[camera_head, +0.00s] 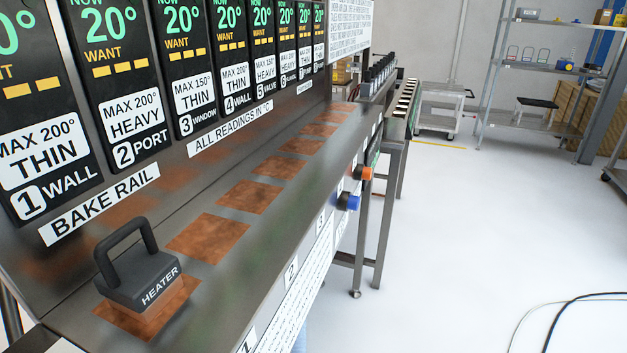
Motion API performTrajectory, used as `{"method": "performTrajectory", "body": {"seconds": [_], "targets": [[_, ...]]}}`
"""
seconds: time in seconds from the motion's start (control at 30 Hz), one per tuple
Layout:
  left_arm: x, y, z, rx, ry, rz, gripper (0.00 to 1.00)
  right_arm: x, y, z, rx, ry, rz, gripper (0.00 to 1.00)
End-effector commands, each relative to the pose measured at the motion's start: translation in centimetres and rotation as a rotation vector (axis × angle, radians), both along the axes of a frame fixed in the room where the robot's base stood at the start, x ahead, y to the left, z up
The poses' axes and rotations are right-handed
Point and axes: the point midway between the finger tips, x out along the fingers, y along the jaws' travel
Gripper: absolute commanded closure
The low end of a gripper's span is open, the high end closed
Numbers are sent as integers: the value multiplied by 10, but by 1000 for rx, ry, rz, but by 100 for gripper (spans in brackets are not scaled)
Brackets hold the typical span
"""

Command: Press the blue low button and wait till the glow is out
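The blue button (348,201) sticks out from the front face of the metal bench, right of the picture's middle. An orange button (363,173) sticks out just behind and above it. Nothing touches either button. I cannot tell whether the blue button is lit. The displays (108,22) above the bench read NOW 20° in green with WANT and amber dashes below. Neither of my grippers is in view.
A black block labelled HEATER (148,281) with a handle stands on the nearest copper-coloured pad of the bake rail (285,200). Several bare pads (208,238) run behind it. A trolley (442,108) and shelves (545,80) stand far back. Cables (560,320) lie on otherwise open floor at right.

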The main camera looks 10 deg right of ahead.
Motion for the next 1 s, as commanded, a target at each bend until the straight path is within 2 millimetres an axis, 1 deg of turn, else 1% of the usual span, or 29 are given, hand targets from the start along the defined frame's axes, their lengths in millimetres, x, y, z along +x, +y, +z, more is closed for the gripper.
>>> {"method": "performTrajectory", "body": {"seconds": [0.27,0.67,1.0], "targets": [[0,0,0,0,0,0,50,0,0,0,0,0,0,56],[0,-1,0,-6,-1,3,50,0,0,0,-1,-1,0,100],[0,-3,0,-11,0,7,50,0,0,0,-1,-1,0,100]]}}
